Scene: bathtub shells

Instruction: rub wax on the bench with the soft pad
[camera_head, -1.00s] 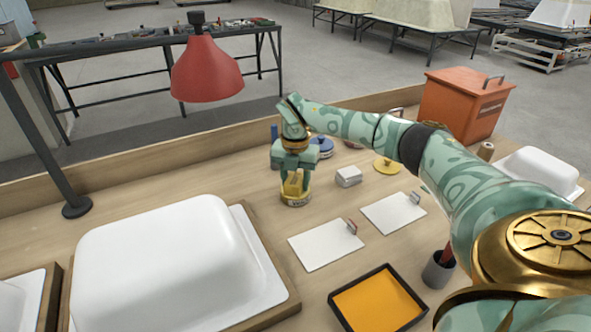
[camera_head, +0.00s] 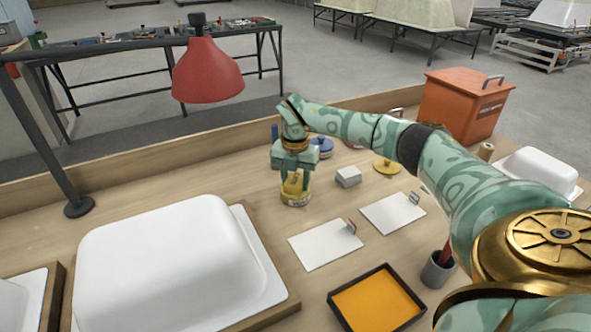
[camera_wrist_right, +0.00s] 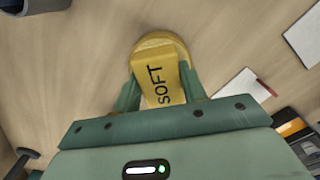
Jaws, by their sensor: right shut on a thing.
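My right gripper (camera_head: 296,172) is shut on the yellow soft pad (camera_head: 296,196), near the middle of the wooden bench (camera_head: 240,185). In the right wrist view, the soft pad (camera_wrist_right: 160,78) has a block handle marked "SOFT" between the two green fingers and a round base below. The pad is at the bench surface; I cannot tell whether it touches. No wax is plainly recognisable; an orange-yellow filled black tray (camera_head: 376,302) stands at the front. My left gripper is not in view.
A large white tub shell (camera_head: 165,260) fills the front left. A red lamp (camera_head: 207,72) hangs behind it. Two white cards (camera_head: 325,245), a small white block (camera_head: 348,176), a yellow disc (camera_head: 386,166), a grey cup (camera_head: 438,270) and an orange box (camera_head: 463,105) stand to the right.

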